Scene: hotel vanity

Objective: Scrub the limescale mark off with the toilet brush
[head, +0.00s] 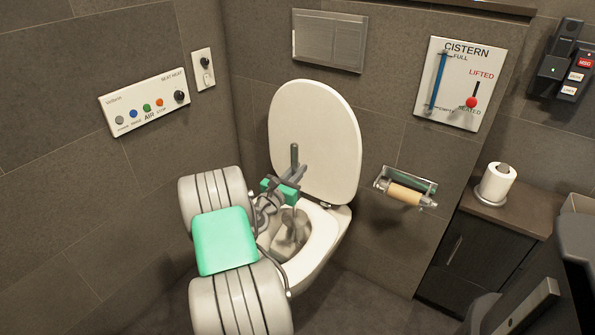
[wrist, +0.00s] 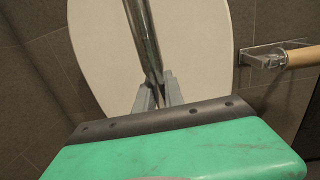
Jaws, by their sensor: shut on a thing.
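The toilet (head: 330,235) stands against the back wall with its pale lid (head: 315,135) raised. My gripper (head: 295,174) is over the bowl, shut on the dark grey handle of the toilet brush (head: 294,154). The handle stands roughly upright in the head view, and the blurred grey brush head (head: 290,232) shows low inside the bowl. In the wrist view my gripper's fingers (wrist: 159,88) close around the handle (wrist: 142,35), with the lid behind. I cannot make out the limescale mark; my arm and the brush cover part of the bowl.
A paper holder with a bare roll (head: 405,194) sticks out of the wall right of the toilet. A spare roll (head: 496,184) stands on the dark cabinet (head: 480,250) at right. A button panel (head: 147,103) and a cistern gauge (head: 460,83) are on the walls.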

